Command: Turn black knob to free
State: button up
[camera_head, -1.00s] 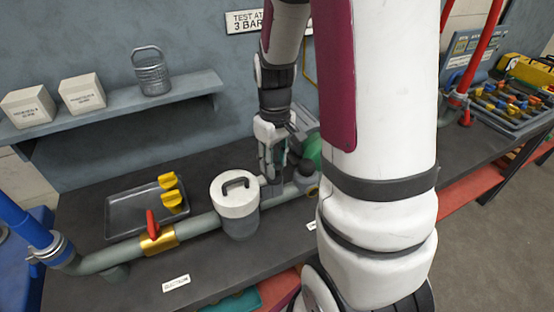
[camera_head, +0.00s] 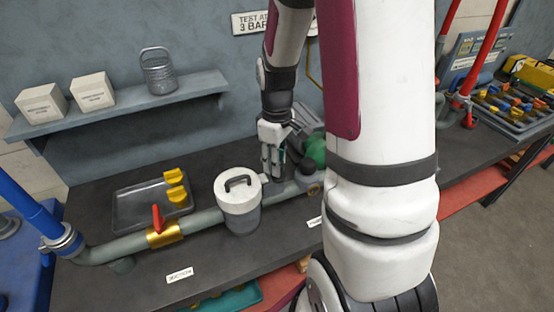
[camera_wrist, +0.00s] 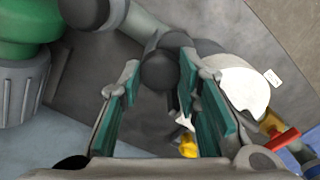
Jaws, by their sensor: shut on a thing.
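The black knob (camera_wrist: 160,72) shows in the wrist view as a dark round piece between the fingertips. My gripper (camera_wrist: 158,80) has its teal-padded fingers on either side of it, shut on it. The knob's markings and turn position cannot be read. In the head view my gripper (camera_head: 272,172) points down beside the pipe, just right of the white-lidded canister (camera_head: 240,208). The knob cannot be made out there. The green motor (camera_head: 316,150) is to the right of the gripper, partly behind my arm, and shows at the upper left of the wrist view (camera_wrist: 25,45).
A grey pipe (camera_head: 205,222) with a red-handled brass valve (camera_head: 163,235) runs along the bench. A grey tray (camera_head: 135,212) with yellow parts (camera_head: 176,185) lies behind it.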

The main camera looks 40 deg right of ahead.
jog(key=o, duration=1.1)
jog(key=shift+o, duration=0.2)
notch_tip(320, 180, up, 12)
jog(key=s+a+r+m+t, duration=0.2)
jog(key=s+a+r, duration=0.3)
jog(key=a, duration=0.3)
jog(key=s+a+r+m+t, duration=0.2)
jog(key=s+a+r+t, duration=0.1)
jog(key=s+a+r, duration=0.3)
jog(key=shift+s+a+t, duration=0.3)
jog(key=shift+s+a, duration=0.65)
jog(key=shift+a, duration=0.05)
